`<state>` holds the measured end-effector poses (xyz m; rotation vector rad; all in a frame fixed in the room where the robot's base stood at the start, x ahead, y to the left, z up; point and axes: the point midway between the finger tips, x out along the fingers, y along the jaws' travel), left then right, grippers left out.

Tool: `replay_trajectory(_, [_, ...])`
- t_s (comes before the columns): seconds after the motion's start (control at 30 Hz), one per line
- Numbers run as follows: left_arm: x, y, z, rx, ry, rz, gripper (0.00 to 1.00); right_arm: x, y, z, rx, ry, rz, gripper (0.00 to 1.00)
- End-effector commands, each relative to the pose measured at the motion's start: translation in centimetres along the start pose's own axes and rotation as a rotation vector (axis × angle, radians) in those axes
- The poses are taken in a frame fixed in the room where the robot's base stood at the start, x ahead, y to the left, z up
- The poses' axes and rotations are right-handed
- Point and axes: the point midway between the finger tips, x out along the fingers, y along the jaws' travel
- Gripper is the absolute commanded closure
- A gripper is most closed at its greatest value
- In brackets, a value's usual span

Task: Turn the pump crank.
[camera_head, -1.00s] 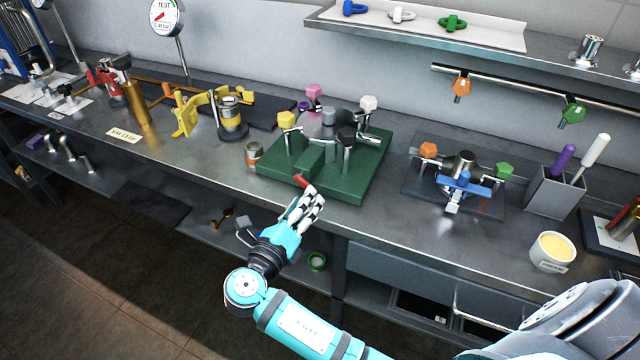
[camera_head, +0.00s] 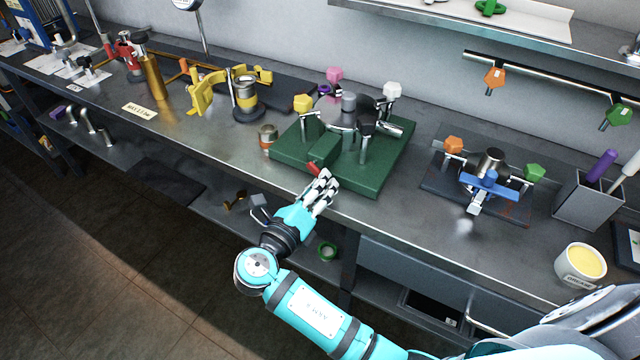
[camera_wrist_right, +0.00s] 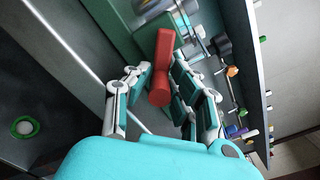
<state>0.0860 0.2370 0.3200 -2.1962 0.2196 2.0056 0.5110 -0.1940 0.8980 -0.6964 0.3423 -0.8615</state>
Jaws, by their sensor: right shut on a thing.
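A red handle (camera_head: 313,168) shows at the front edge of a green base (camera_head: 394,165) that carries several coloured knobs and metal fittings. I take the red handle for the crank's grip; its join to the base is hard to see. My right gripper (camera_head: 322,184) reaches it from the front of the bench, with its fingers around it. In the right wrist view, the red handle (camera_wrist_right: 161,68) lies between the fingers of my right gripper (camera_wrist_right: 165,98), and they are shut on it. Its inner end meets the green base. My left gripper is not in view.
A small jar (camera_head: 267,138) stands left of the green base. A blue-barred fixture (camera_head: 488,181) and a yellow-filled tub (camera_head: 581,262) stand to the right. The bench's front edge runs under my right arm. Bare bench lies between the green base and the blue-barred fixture.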

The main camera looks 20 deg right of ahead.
Motion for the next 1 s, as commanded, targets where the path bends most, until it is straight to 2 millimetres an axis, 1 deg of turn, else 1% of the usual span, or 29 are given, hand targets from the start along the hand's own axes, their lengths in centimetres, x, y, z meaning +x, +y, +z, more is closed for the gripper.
replay_trajectory(0.23, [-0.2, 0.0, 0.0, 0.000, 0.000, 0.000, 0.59, 0.1, -0.2, 0.1, 0.014, -0.001, -0.005, 1.00])
replay_trajectory(0.37, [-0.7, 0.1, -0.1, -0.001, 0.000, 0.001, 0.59, 0.1, -0.1, 0.2, 0.049, 0.000, -0.005, 1.00])
replay_trajectory(0.57, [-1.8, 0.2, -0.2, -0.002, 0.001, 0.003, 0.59, 0.1, 0.2, 0.3, 0.164, -0.002, -0.006, 1.00])
replay_trajectory(0.7, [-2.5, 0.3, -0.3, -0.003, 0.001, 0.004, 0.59, 0.1, 0.6, 0.2, 0.271, -0.001, -0.008, 1.00])
replay_trajectory(1.0, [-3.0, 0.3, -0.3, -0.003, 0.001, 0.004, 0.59, 0.2, 1.4, 0.3, 0.482, -0.003, -0.011, 1.00])
